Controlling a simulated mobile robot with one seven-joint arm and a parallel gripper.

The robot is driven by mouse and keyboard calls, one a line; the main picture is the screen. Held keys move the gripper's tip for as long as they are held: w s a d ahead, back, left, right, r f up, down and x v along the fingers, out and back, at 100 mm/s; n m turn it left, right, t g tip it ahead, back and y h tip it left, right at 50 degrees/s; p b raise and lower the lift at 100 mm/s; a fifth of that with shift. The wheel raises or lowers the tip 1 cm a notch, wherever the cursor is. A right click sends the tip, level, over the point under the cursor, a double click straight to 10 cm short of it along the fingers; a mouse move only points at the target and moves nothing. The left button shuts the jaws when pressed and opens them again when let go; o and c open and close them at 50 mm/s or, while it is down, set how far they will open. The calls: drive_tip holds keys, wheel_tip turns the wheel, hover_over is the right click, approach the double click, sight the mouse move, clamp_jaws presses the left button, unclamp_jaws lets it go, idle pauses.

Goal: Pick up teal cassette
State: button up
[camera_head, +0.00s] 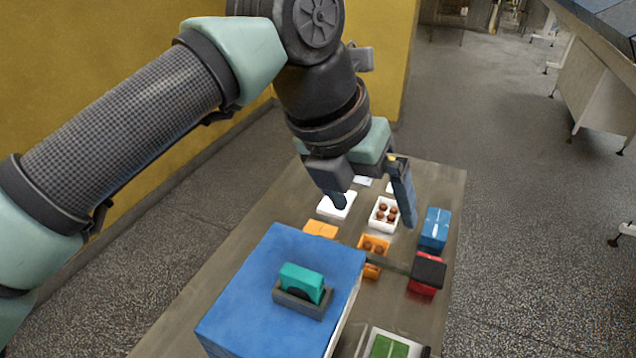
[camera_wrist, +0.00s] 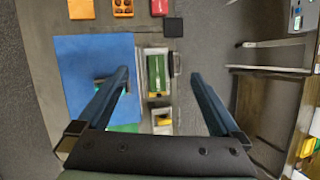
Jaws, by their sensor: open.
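The teal cassette (camera_head: 303,282) stands upright in a small dark grey holder (camera_head: 301,302) on top of a blue box (camera_head: 262,322), in the head view. My gripper (camera_head: 375,212) is open and empty, with its fingers pointing down. It is beyond the blue box and to the right of the cassette, above the table's far part. In the wrist view my gripper (camera_wrist: 161,75) shows its two fingers wide apart. The blue box (camera_wrist: 78,62) lies behind the left finger there. That finger covers much of the holder area, and I cannot make out the cassette clearly.
The table (camera_head: 440,185) holds a white box of brown balls (camera_head: 383,214), an orange box (camera_head: 373,246), a blue box with a pale band (camera_head: 435,229) and a red box with a black top (camera_head: 425,275). A white tray with a green block (camera_head: 388,348) is at the near right.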

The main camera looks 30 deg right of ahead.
drive_tip(key=w+a+f+n+y, duration=0.1)
drive_tip(key=w+a+f+y, duration=0.2)
drive_tip(key=a, duration=0.5)
drive_tip(key=p, duration=0.3)
hover_over(301, 274)
drive_tip(key=shift+t+y, duration=0.3)
drive_tip(key=shift+t, duration=0.1)
drive_tip(key=f, duration=0.6)
drive_tip(key=shift+s, duration=0.35)
drive_tip(key=shift+w+f+p, duration=0.2)
drive_tip(key=shift+f+p, duration=0.5)
drive_tip(key=shift+f, duration=0.75)
drive_tip(key=shift+w+f+p, duration=0.2)
drive_tip(key=shift+f+p, duration=0.45)
drive_tip(key=shift+f, duration=0.8)
drive_tip(key=c, duration=1.3)
